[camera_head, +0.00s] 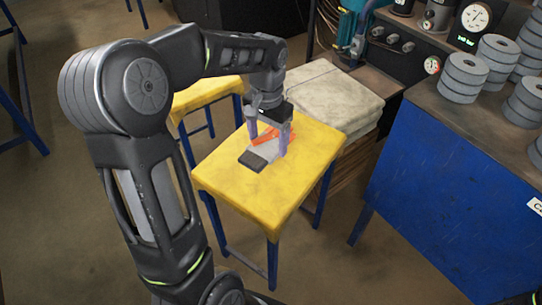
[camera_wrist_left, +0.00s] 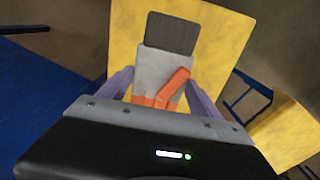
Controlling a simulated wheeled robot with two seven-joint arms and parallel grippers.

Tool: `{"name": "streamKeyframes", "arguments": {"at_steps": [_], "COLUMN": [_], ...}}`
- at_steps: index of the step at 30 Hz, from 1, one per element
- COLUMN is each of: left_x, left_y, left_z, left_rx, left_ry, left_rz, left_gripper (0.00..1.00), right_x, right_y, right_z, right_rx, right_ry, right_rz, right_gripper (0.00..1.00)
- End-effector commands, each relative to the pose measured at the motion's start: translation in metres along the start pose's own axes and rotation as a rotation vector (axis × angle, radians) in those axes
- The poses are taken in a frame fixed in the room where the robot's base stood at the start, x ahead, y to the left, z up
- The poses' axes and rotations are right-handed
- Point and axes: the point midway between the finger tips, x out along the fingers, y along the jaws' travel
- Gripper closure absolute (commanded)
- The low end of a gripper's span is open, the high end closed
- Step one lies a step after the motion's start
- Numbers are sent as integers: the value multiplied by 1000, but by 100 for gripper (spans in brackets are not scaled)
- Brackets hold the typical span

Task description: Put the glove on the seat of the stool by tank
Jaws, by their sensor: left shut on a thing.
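The glove (camera_head: 262,150) is grey and orange with a dark cuff, and lies flat over the yellow seat of a stool (camera_head: 226,184) with blue legs. My left gripper (camera_head: 268,143) comes down from above with its two purple fingers on either side of the glove, shut on it. In the left wrist view the glove (camera_wrist_left: 165,65) lies between the fingers, its dark end pointing away, with the yellow seat (camera_wrist_left: 225,35) behind it. Whether the glove touches the seat is hard to tell. My right gripper is not in view.
A second yellow stool (camera_head: 205,92) stands behind and left of the first. A stack of pale sacks (camera_head: 325,92) stands close behind the seat. A blue bench (camera_head: 440,200) at right carries stacks of grey discs (camera_head: 463,76). A teal machine (camera_head: 357,22) and gauges are at the back.

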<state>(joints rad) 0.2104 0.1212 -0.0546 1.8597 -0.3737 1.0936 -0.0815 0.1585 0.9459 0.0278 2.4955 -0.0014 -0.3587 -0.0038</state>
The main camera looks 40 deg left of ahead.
Motion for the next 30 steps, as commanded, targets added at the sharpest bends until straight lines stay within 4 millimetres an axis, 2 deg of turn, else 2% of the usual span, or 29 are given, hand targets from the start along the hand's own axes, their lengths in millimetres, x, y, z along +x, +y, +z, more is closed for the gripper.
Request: {"name": "streamKeyframes", "arguments": {"at_steps": [3,6,18,27,30], "left_x": [22,37,44,87,92], "left_y": [0,0,0,0,0], "left_z": [2,1,1,1,1], "left_rx": [0,-1,0,-1,-1], "left_ry": [-6,-5,-2,-5,-3], "left_rz": [1,1,1,0,0], "left_gripper": [66,66,66,66,66], "right_x": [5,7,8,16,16], "right_y": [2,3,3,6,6], "right_z": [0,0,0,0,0], "right_rx": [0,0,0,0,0], "right_ry": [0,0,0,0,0], "right_rz": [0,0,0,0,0], "right_gripper": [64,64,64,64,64]}}
